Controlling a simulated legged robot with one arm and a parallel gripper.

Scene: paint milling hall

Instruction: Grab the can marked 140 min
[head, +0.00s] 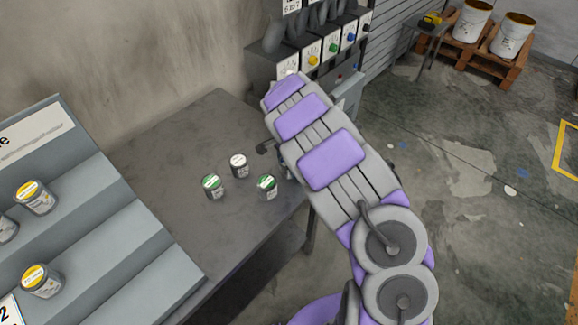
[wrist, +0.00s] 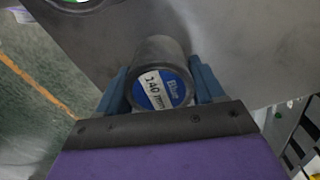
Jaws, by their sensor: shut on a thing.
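A can (wrist: 160,60) with a blue lid sits between the fingers of my gripper (wrist: 162,84) in the wrist view. The white label on the lid reads "Blue" and "140 min", the last letters blurred. My gripper is shut on this can, a blue-grey finger on each side of it. The can's lid faces the wrist camera. In the head view my arm mostly hides the gripper, and I cannot make out the held can there.
Two green-lidded cans (head: 213,186) (head: 267,187) and a white-lidded can (head: 239,165) stand on the dark grey table (head: 160,160). A stepped rack (head: 110,235) with yellow-lidded cans (head: 41,281) is at left. Machines (head: 312,58) with coloured knobs stand behind. Open floor lies right.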

